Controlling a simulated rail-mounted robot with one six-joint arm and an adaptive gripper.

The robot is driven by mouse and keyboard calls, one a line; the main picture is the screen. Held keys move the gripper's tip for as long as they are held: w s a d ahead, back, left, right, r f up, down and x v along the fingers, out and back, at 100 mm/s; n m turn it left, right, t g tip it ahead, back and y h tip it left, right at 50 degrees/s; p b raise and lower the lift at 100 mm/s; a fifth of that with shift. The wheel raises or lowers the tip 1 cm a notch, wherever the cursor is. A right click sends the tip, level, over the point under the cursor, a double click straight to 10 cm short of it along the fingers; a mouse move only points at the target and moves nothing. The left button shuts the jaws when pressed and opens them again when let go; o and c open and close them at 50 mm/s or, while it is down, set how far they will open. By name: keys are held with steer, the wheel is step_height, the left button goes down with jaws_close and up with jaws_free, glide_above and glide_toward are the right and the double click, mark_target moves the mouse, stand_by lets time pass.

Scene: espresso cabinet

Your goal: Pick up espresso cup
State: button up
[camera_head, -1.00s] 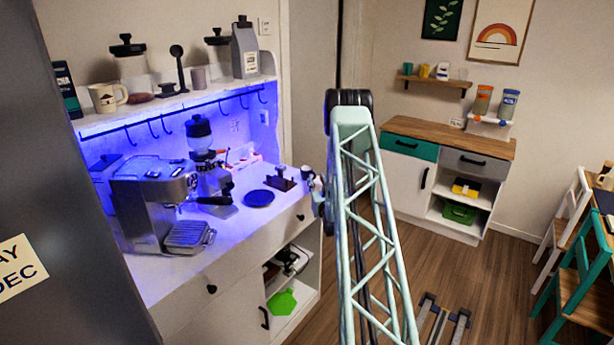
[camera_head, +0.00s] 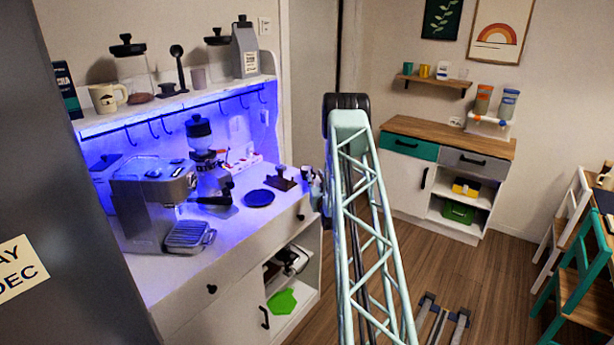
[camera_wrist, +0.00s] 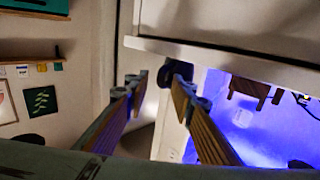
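I cannot make out the espresso cup for certain. In the head view my arm mostly hides the gripper, which is near the counter's right end. A small grey cup (camera_head: 198,78) and a white mug (camera_head: 108,97) stand on the shelf above.
The espresso machine (camera_head: 155,200), grinder (camera_head: 210,175), dark blue round mat (camera_head: 259,198) and tamper stand (camera_head: 281,180) occupy the counter. Hooks hang under the shelf (camera_head: 140,120). A low cabinet (camera_head: 410,180) stands to the right, with open floor between.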

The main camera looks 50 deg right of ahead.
jaws_close()
steer(key=shift+r, duration=0.15)
steer(key=shift+r, duration=1.55)
steer(key=shift+s+a, duration=0.15)
steer(key=w+a+r+b+v, duration=0.1)
steer(key=v, duration=1.4)
steer(key=shift+s+a+r, duration=0.2)
steer(key=shift+s+r, duration=0.05)
steer(key=shift+r, duration=0.05)
steer(key=shift+r, duration=0.15)
